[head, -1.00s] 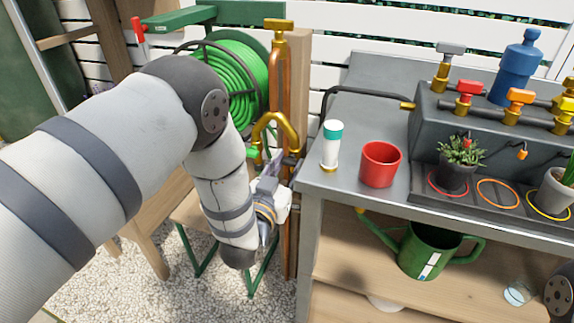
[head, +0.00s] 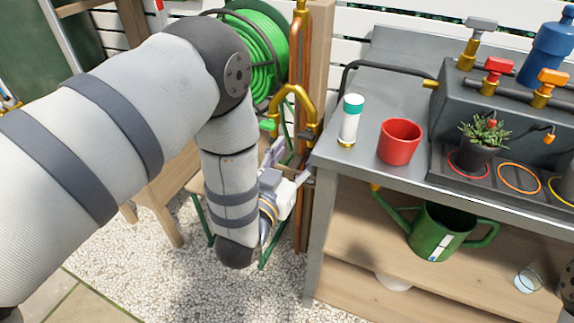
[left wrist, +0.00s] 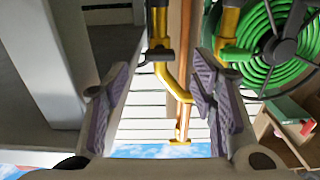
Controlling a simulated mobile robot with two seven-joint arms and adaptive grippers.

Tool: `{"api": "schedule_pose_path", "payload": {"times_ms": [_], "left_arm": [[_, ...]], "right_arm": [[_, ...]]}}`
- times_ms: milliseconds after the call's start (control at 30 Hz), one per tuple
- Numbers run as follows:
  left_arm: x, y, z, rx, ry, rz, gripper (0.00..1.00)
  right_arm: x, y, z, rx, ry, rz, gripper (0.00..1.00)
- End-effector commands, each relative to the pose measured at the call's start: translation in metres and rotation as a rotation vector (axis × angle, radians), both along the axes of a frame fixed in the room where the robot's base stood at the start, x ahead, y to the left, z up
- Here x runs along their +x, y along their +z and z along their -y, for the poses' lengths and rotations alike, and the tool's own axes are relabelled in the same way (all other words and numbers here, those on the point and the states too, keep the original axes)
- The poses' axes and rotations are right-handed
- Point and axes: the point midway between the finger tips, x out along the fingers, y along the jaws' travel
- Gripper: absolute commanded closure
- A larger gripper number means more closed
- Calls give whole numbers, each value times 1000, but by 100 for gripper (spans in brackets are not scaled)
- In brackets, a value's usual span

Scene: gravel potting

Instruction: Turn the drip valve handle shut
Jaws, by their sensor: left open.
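A gold arched pipe (head: 291,92) stands by the copper standpipe (head: 303,190), left of the bench. It carries a green handle (head: 268,125) on the reel side and a dark handle (head: 309,134) on the bench side. I cannot tell which is the drip valve's. My left gripper (head: 289,164) is just below the arch, open and empty. In the left wrist view, the gripper (left wrist: 164,82) has its pads apart, with gold pipe showing between them. The dark handle (left wrist: 158,53) lies between the pads and the green handle (left wrist: 236,55) beyond the right pad. My right gripper is not in view.
The grey bench (head: 355,105) stands close right of the gripper, with a green-capped bottle (head: 350,122) and red cup (head: 399,142) near its edge. Coloured valves (head: 497,70) line the back block. The green hose reel (head: 258,60) is behind my arm.

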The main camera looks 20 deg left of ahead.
Motion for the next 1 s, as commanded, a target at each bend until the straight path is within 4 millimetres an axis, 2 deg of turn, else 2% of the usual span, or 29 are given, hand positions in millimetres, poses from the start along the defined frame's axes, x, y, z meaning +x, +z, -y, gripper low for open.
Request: {"api": "schedule_pose_path", "payload": {"times_ms": [100, 200, 300, 800, 867, 900, 967, 1000], "left_arm": [[-31, -1, -1, 0, -1, -5, 48], [-50, -1, -1, 0, -1, -4, 48], [-61, 0, -2, 0, -1, -2, 48], [-66, -3, -3, 1, -1, -17, 48], [-74, -17, -6, 3, 2, -96, 48], [-84, -33, -10, 6, 5, -192, 48], [-114, -68, -17, 10, 9, -396, 48], [-142, -91, -23, 10, 14, -551, 48]], "right_arm": [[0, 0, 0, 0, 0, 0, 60], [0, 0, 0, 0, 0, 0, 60], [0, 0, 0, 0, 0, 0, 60], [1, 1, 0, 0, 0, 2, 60], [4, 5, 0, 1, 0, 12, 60], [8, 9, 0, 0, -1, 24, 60], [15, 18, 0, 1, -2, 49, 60], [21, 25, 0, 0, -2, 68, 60]]}}
